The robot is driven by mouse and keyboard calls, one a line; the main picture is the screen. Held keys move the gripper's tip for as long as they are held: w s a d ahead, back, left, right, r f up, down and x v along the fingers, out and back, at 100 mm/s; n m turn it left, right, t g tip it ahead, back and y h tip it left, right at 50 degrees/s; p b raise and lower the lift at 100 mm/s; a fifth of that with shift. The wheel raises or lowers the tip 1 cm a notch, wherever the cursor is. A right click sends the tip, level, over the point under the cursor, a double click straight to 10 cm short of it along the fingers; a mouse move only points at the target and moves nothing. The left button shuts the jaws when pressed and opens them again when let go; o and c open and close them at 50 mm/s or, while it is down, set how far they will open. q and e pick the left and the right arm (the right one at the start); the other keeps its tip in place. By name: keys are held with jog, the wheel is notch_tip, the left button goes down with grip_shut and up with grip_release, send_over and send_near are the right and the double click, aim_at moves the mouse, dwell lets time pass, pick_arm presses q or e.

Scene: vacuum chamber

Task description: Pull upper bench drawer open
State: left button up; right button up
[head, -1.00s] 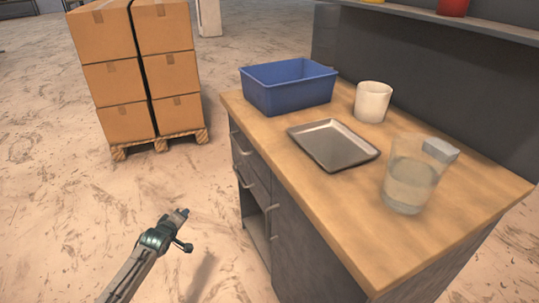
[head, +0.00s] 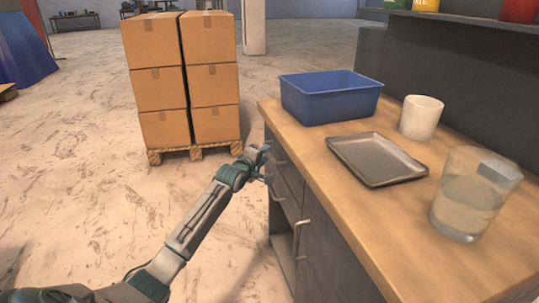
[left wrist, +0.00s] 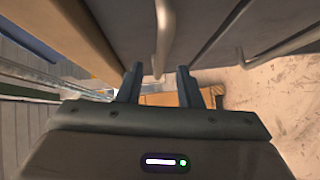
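The bench (head: 375,215) has grey drawers on its front side, facing left in the head view. The upper drawer (head: 281,149) looks shut, just under the wooden top. My left gripper (head: 264,158) is at its front. In the left wrist view the upper drawer's bar handle (left wrist: 163,35) runs between the two spread fingers of my left gripper (left wrist: 158,84). The fingers stand apart with a gap on each side of the bar. The lower drawer's handle (left wrist: 285,45) is to the right. My right gripper is not in view.
On the bench top are a blue bin (head: 330,98), a metal tray (head: 376,160), a white cup (head: 420,117) and a glass vessel (head: 470,200). A pallet with stacked boxes (head: 190,80) stands beyond. The floor left of the bench is clear.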

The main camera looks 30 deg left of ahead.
aim_at(269, 152)
pick_arm(q)
jog(key=shift+w+a+f+b, duration=0.1)
jog(key=shift+w+f+b, duration=0.05)
jog(key=shift+w, duration=0.8)
jog(key=shift+w+a+f+b, duration=0.1)
jog(key=shift+w+b, duration=0.05)
jog(key=shift+w, duration=0.8)
grip_shut()
